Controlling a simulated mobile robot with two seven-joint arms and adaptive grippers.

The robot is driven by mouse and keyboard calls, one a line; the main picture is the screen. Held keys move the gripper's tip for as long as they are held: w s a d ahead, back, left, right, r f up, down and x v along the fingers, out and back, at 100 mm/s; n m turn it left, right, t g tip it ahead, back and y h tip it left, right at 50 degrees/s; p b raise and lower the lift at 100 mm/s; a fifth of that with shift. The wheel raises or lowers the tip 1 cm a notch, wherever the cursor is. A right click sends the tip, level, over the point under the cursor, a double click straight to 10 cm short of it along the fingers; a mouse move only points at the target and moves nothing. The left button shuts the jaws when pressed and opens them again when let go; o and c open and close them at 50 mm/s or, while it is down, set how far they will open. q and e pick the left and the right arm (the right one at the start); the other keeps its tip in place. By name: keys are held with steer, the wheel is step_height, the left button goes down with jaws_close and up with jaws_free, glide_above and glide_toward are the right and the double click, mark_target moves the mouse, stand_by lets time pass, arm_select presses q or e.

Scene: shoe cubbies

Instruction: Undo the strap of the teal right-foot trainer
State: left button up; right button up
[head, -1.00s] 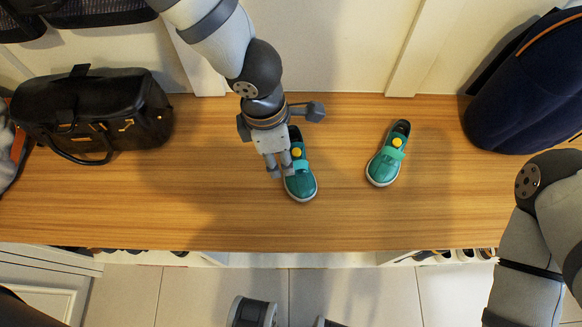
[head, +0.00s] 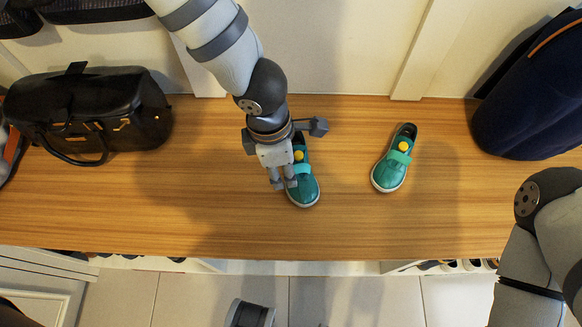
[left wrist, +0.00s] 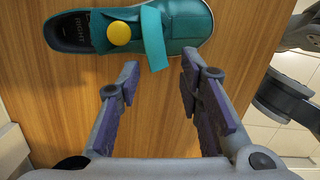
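A teal trainer (head: 303,190) stands on the wooden bench below my left gripper (head: 282,184). In the left wrist view this trainer (left wrist: 190,22) shows lettering on its insole that looks like "RIGHT", and a round yellow button (left wrist: 119,33). Its lighter teal strap (left wrist: 154,40) crosses the shoe, its end reaching past the near edge. My left gripper (left wrist: 160,76) is open and empty, its fingers spread on either side of the strap end, apparently not touching it. A second teal trainer (head: 391,171) stands to the right.
A black handbag (head: 90,115) stands at the left of the bench (head: 220,225). A dark navy bag (head: 535,95) stands at the right. A white panelled wall (head: 340,50) rises behind. The bench is clear in front of both trainers.

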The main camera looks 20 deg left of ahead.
arm_select(q)
steer(key=shift+d+f+b, duration=0.1)
steer(key=shift+f+b, duration=0.3)
steer(key=shift+f, duration=0.4)
arm_select(e)
steer(key=shift+s+f, duration=0.15)
steer(key=shift+f, duration=0.2)
arm_select(q)
steer(key=c, duration=0.7)
steer(key=shift+o, duration=0.2)
steer(key=shift+r, duration=0.1)
arm_select(e)
steer(key=shift+r, duration=0.1)
